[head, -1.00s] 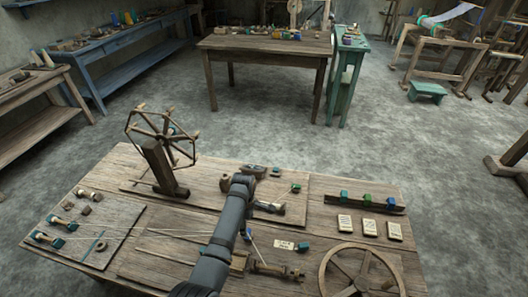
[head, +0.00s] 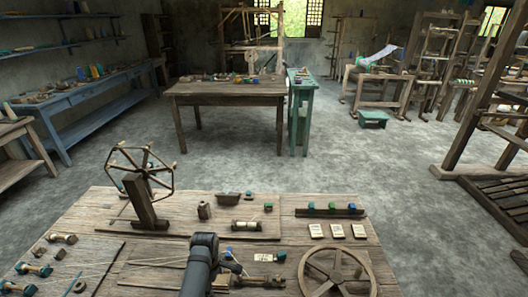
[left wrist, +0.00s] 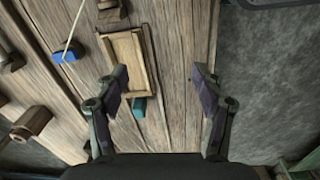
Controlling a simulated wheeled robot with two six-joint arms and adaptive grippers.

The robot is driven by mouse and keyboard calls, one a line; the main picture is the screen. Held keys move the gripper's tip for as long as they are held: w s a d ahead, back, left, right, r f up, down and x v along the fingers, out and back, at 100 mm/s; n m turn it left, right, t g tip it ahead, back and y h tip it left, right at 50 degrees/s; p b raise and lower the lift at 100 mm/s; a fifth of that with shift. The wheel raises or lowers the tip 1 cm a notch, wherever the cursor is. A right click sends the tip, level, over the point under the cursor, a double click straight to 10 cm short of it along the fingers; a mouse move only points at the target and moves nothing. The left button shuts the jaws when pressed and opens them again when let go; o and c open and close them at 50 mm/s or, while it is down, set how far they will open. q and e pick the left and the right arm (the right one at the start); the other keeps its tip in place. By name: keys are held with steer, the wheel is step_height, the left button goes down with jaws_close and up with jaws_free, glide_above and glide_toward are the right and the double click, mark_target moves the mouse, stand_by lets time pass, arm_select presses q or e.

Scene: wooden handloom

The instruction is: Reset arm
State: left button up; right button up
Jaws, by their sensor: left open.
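In the left wrist view my left gripper (left wrist: 160,78) is open, its two fingers apart with nothing between them. It hangs over the planked worktable (left wrist: 180,40). A small shallow wooden tray (left wrist: 143,62) and a teal block (left wrist: 139,109) lie beside its left finger. A blue block (left wrist: 67,56) with a pale cord lies further left. In the head view a dark grey arm of mine rises from the bottom edge over the table. Its gripper is not clear there. My right gripper is not identifiable.
The table holds a spoked wooden winder (head: 141,175), a pale spool (head: 246,226), a rack with coloured blocks (head: 329,211), several pale cards (head: 337,231) and a wooden wheel (head: 338,274). Another table (head: 228,92) stands behind, across open grey floor.

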arm_select(q)
steer(key=s+a+r+m+t, duration=0.1)
steer(key=s+a+r+m, duration=0.2)
steer(key=s+m, duration=0.3)
steer(key=s+a+r+m+t+y, duration=0.1)
steer(key=s+a+r+m, duration=0.1)
steer(key=s+r+m, duration=0.25)
steer(key=s+a+r+m+t, duration=0.1)
steer(key=s+a+r+m, duration=0.15)
steer(key=s+m, duration=0.4)
steer(key=s+a+f+g+p, duration=0.1)
steer(key=a+f, duration=0.1)
steer(key=f, duration=1)
steer(key=s+a+f, duration=0.1)
steer(key=f, duration=1.2)
steer(key=s+a+f+g+p, duration=0.1)
steer(key=s+f, duration=1.4)
steer(key=s, duration=0.4)
steer(key=shift+f, duration=0.25)
arm_select(e)
step_height(320, 180, up, 2)
steer(key=shift+w+r, duration=0.1)
steer(key=shift+w, duration=0.05)
arm_select(q)
steer(key=shift+s+a, duration=0.1)
steer(key=shift+s, duration=0.05)
arm_select(e)
steer(key=shift+d, duration=0.1)
